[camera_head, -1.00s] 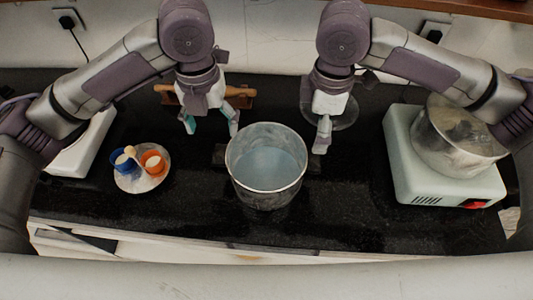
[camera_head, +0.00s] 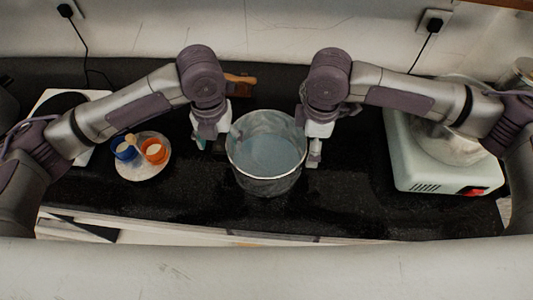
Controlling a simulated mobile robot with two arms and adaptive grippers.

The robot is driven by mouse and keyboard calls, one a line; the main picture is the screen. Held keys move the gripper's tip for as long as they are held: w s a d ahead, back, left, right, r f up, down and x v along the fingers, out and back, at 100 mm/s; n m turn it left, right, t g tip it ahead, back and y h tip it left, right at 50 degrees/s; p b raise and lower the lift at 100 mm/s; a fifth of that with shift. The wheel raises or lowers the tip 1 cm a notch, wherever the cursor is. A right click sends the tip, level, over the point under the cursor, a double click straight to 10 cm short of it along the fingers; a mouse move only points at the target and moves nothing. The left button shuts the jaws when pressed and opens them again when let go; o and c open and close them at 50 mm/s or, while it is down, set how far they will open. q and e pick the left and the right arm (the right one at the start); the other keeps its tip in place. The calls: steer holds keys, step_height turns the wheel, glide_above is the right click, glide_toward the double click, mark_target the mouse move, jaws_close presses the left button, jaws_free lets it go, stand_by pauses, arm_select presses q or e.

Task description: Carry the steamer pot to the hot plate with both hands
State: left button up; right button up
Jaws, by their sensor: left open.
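The steamer pot (camera_head: 265,183) is a round, open metal pot at the middle of the black counter, upright and empty-looking inside. My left gripper (camera_head: 216,146) is open and low at the pot's left side, close to its wall. My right gripper (camera_head: 314,160) is low at the pot's right side; its fingers are seen nearly edge-on, so I cannot tell whether they are open or touch the pot. A white unit with a dark round plate (camera_head: 62,104), which looks like a hot plate, is at the far left, partly hidden by my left arm.
A pale green appliance (camera_head: 420,170) with a red switch stands at the right, a metal vessel (camera_head: 450,146) on it partly behind my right arm. A small plate (camera_head: 146,172) with a blue cup (camera_head: 124,150) and an orange cup (camera_head: 154,151) sits between hot plate and pot.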

mark_target(221, 147)
arm_select(q)
steer(key=shift+f, duration=1.6)
arm_select(e)
steer(key=shift+f, duration=1.6)
arm_select(q)
steer(key=c, duration=1.2)
arm_select(e)
steer(key=c, duration=1.2)
arm_select(q)
jaws_close()
arm_select(e)
steer(key=shift+w, duration=0.1)
steer(key=c, duration=0.3)
jaws_close()
arm_select(q)
steer(key=shift+w, duration=0.1)
